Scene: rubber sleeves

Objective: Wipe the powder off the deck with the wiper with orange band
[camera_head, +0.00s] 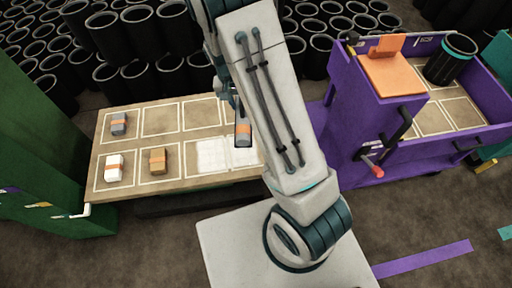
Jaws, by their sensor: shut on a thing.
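The deck (136,189) is a tan board marked with white-outlined squares. White powder (212,154) covers a square in the front row, and more white lies in the square to its right, partly behind my arm. My gripper (239,112) is mostly hidden by my arm. It is shut on a grey wiper with an orange band (243,129), held upright over the right part of the deck near the powder. I cannot tell whether the wiper touches the deck.
A grey block (118,123), a white block (114,168) and a brown block (158,160), each orange-banded, sit in left squares. A purple cart (355,120) stands right, with a dark cup (450,60). Black sleeves (130,40) crowd behind. A green cabinet (45,130) stands left.

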